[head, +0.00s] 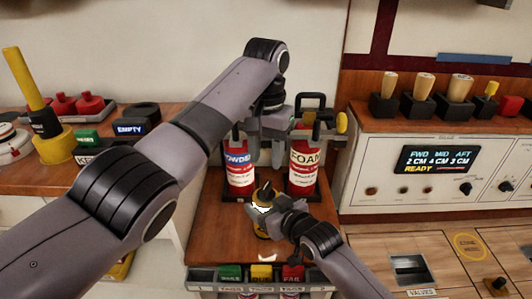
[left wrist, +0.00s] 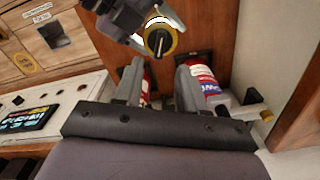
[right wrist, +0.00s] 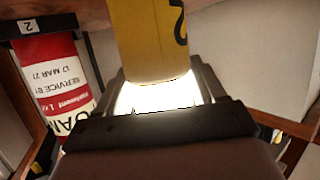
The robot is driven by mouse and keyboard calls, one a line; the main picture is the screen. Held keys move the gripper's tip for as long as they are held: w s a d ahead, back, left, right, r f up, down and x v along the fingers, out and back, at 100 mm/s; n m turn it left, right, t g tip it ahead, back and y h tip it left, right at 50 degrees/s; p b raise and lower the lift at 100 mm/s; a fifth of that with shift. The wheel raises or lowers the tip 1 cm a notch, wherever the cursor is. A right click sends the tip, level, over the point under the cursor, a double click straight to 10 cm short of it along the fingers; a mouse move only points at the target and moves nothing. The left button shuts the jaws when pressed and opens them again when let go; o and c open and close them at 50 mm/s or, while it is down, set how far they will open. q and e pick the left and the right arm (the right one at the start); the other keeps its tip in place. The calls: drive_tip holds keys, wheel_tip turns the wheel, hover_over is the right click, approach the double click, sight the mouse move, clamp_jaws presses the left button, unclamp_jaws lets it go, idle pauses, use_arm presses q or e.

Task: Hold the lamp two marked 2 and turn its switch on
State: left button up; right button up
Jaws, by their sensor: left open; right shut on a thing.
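The yellow lamp (head: 262,228) is upright over the wooden shelf in the head view. A black "2" shows on its yellow side in the right wrist view (right wrist: 150,35). A bright white band lies below its yellow-rimmed top. Its black switch knob (left wrist: 158,41) is on that top, seen end-on in the left wrist view. My right gripper (right wrist: 160,98) is shut on the lamp around the bright part. My left gripper (head: 265,155) is open and empty, pointing down above and behind the lamp, apart from the knob.
A powder extinguisher (head: 239,178) and a foam extinguisher (head: 303,180) stand close behind the lamp. A console with a display (head: 437,159) is at the right. A yellow cone-like tool (head: 55,148) stands at the left.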

drive_tip(key=o, duration=1.5)
drive_tip(key=shift+d, duration=0.1)
